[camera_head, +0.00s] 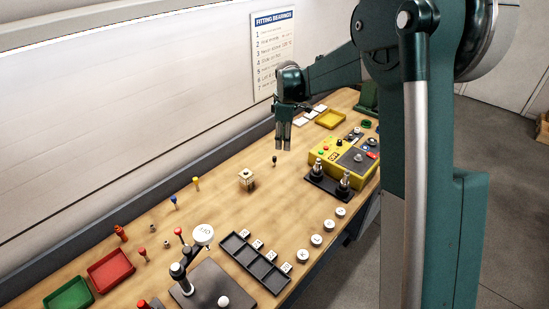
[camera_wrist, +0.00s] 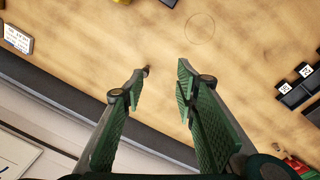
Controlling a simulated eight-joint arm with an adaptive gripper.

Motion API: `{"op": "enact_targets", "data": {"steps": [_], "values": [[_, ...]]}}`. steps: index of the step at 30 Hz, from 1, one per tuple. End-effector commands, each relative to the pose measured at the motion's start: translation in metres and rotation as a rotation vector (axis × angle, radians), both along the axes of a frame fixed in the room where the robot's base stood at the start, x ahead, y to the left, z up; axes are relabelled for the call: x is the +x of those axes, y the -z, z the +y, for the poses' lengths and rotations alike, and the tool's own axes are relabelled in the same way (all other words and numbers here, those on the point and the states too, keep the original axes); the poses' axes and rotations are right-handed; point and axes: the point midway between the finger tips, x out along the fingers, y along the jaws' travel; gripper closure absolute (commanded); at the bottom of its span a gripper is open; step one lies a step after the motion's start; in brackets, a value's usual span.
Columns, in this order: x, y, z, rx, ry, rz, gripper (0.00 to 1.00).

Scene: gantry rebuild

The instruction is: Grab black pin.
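The black pin (camera_head: 274,160) is small and dark and stands on the wooden table, just below and left of my gripper in the head view. In the wrist view a small dark piece (camera_wrist: 147,70), which looks like this pin, shows just past the tip of the left finger, partly hidden by it. My gripper (camera_head: 283,148) points down above the table. In the wrist view my gripper (camera_wrist: 158,80) has its green fingers wide apart, with only bare table between them.
A cream block (camera_head: 246,179) stands left of the pin. Blue (camera_head: 173,202) and yellow (camera_head: 196,183) pins stand further left. The table around the black pin is clear.

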Motion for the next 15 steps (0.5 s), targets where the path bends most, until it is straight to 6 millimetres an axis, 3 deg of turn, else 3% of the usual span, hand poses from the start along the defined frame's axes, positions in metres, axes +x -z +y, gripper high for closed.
{"op": "enact_targets", "data": {"steps": [15], "values": [[0.056, 0.053, 0.029, -0.024, -0.211, 0.081, 0.7]]}}
